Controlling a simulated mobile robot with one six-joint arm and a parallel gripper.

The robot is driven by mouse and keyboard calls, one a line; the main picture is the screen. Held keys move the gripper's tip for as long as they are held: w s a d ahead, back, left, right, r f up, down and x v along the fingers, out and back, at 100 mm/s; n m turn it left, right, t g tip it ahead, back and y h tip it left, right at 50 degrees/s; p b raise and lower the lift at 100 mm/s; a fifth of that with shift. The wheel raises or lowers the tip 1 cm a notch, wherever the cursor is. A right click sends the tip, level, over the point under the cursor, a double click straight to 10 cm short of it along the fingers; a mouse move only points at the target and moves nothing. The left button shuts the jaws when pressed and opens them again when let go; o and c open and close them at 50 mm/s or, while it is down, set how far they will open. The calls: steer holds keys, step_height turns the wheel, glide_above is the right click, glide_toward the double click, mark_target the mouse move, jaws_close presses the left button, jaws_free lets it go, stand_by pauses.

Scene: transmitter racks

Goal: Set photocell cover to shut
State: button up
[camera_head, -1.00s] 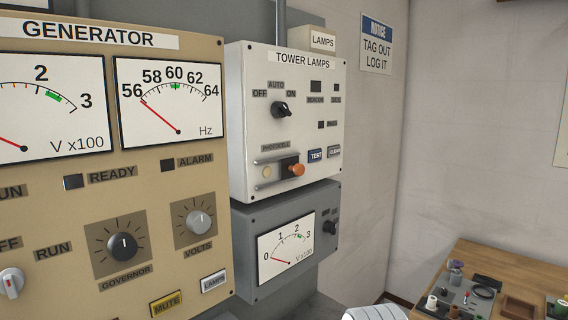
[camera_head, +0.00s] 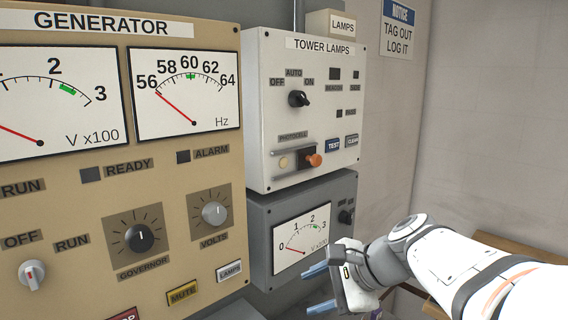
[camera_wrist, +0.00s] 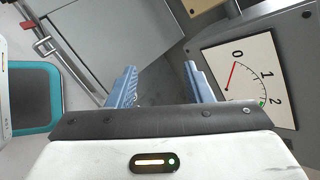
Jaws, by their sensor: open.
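The photocell cover (camera_head: 304,160) is a dark slider with an orange knob (camera_head: 314,160) on rails, under the PHOTOCELL label on the white TOWER LAMPS panel (camera_head: 262,110). It sits toward the right of its rails. A round cream photocell (camera_head: 283,162) shows uncovered to its left. My gripper (camera_head: 318,288) is below and right of the panel, in front of the grey meter box, apart from the cover. In the wrist view my gripper (camera_wrist: 160,85) has its two blue fingers spread with nothing between them. The cover is not visible in the wrist view.
The grey meter box (camera_head: 262,268) hangs directly under the panel; its dial (camera_wrist: 242,75) shows at right in the wrist view. The tan generator panel (camera_head: 75,190) stands at left. A wooden table (camera_head: 500,243) is partly hidden behind my arm. Space before the white panel looks clear.

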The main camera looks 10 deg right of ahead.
steer(key=w+d+r+m+t+y, duration=0.2)
steer(key=w+d+r+m+t, duration=0.15)
steer(key=w+r+m, duration=0.4)
steer(key=m+t+y+p, duration=0.1)
steer(key=m+t, duration=0.4)
steer(key=m, duration=0.1)
glide_toward(319, 160)
steer(key=p+x, duration=0.2)
steer(key=x, duration=0.6)
steer(key=shift+a, duration=0.1)
steer(key=shift+c, duration=0.5)
jaws_close()
